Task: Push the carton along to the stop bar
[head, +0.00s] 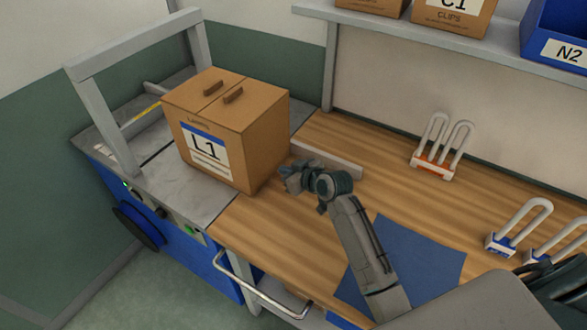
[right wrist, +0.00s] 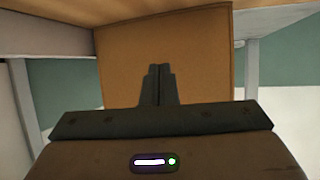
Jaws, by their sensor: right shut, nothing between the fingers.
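The brown carton (head: 226,130), labelled L1 and with two brown tabs on its lid, stands upright where the grey metal bed of the sealing machine meets the wooden bench. Its plain side (right wrist: 190,45) fills the middle of the right wrist view. My right gripper (head: 287,178) is shut and empty, at the carton's right side near its lower edge. Its fingertips (right wrist: 158,70) point at that side; I cannot tell whether they touch it. A grey bar (head: 154,88) at the far left end of the bed, past the frame, may be the stop bar.
A grey frame (head: 115,118) arches over the bed beyond the carton, near a yellow mark (head: 146,110). A low grey rail (head: 335,162) lies behind my gripper. A blue mat (head: 425,262) and several padlock-like shackles (head: 436,160) are on the bench.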

